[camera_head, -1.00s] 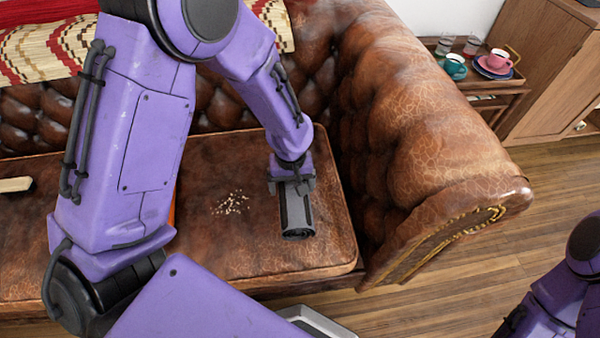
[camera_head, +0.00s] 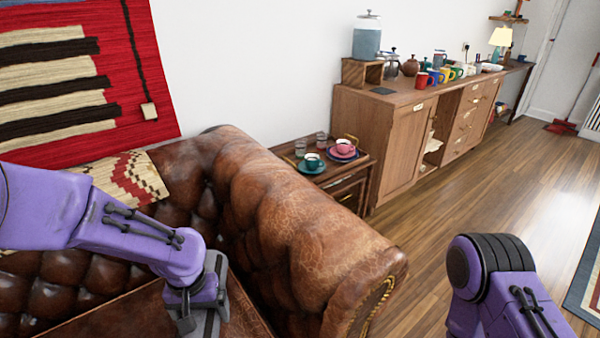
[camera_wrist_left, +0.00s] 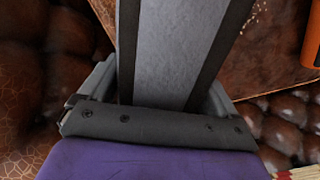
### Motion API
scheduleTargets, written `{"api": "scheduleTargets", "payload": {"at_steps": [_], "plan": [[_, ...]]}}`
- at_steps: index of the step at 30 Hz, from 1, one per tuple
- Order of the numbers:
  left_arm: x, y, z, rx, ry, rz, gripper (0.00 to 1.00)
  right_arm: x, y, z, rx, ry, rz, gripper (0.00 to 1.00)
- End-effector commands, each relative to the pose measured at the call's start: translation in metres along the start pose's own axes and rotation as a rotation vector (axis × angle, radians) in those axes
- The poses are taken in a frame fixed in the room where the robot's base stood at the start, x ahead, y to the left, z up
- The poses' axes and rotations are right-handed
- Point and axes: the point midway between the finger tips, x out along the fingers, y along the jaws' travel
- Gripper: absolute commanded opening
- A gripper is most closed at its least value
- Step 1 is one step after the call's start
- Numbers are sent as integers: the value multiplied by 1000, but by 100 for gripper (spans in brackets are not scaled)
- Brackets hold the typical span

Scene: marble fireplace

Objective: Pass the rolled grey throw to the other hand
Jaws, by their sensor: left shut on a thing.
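The rolled grey throw (camera_wrist_left: 180,50) is grey with dark stripes. It fills the middle of the left wrist view, running away from the gripper. My left gripper (camera_head: 203,308) is shut on the throw, low in the head view in front of the sofa's arm. In the head view only a small part of the throw shows at the bottom edge, and the rest is cut off. My right arm comes in at the bottom right, but its gripper is out of the frame.
The brown leather sofa's rolled arm (camera_head: 310,240) stands just right of my left gripper. Behind it is a small side table (camera_head: 352,181) with cups and glasses. A long wooden sideboard (camera_head: 385,140) lines the wall. Open wooden floor (camera_head: 430,215) lies between sofa and right arm.

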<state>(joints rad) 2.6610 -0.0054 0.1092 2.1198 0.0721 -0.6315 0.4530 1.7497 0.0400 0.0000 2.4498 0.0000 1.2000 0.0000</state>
Motion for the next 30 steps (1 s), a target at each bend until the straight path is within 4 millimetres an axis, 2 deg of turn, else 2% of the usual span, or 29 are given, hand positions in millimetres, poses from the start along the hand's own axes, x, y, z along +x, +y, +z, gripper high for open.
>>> {"api": "scheduleTargets", "payload": {"at_steps": [1,3,6,7,10,16,19,23,30], "plan": [[-38,4,-14,43,6,4,52,-25,2,-10,0,0,0,43],[-71,10,-31,97,6,4,52,-42,4,-18,0,0,0,43],[-107,16,-49,120,4,1,52,-62,6,-26,0,0,0,43],[-114,18,-53,122,2,1,52,-66,6,-27,0,0,0,43],[-123,19,-54,119,-1,0,52,-72,6,-30,0,0,0,43],[-121,20,-54,121,-1,1,52,-70,6,-29,0,0,0,43],[-122,28,-53,187,0,1,52,-70,6,-29,0,0,0,43],[-128,61,-49,439,1,3,52,-70,6,-29,0,0,0,43],[-140,139,-39,1060,2,3,52,-70,6,-29,0,0,0,43]]}}
